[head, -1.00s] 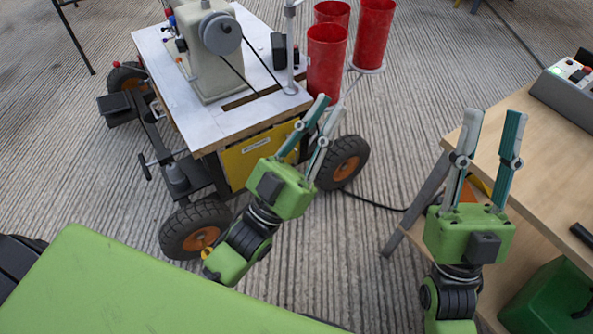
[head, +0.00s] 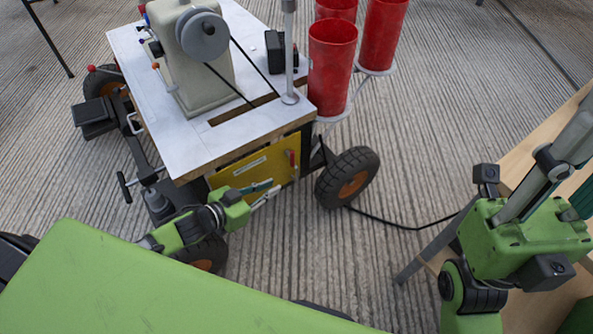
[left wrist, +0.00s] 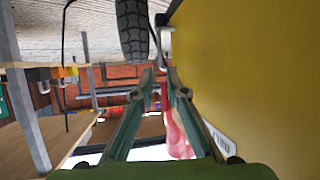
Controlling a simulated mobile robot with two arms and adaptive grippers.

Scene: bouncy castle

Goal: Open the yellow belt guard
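The yellow belt guard (head: 230,172) is a flat panel under the front edge of the sewing machine's table, and it looks closed. A red handle (head: 292,160) is on its right part. My left gripper (head: 275,188) is in front of the guard's lower part, left of and below the handle, its fingers apart with nothing seen between them. In the left wrist view the guard (left wrist: 255,70) fills the right side, beside the fingers (left wrist: 159,75). A blurred red shape shows beyond them. My right gripper (head: 580,165) is at the right edge, fingers apart, tips cut off.
The sewing machine (head: 200,60) stands on the white-topped table (head: 175,125) of a wheeled cart. Red cups (head: 331,70) are at its right, above a black wheel (head: 347,178). A black cable (head: 400,226) crosses the floor. A wooden table (head: 520,160) is at right.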

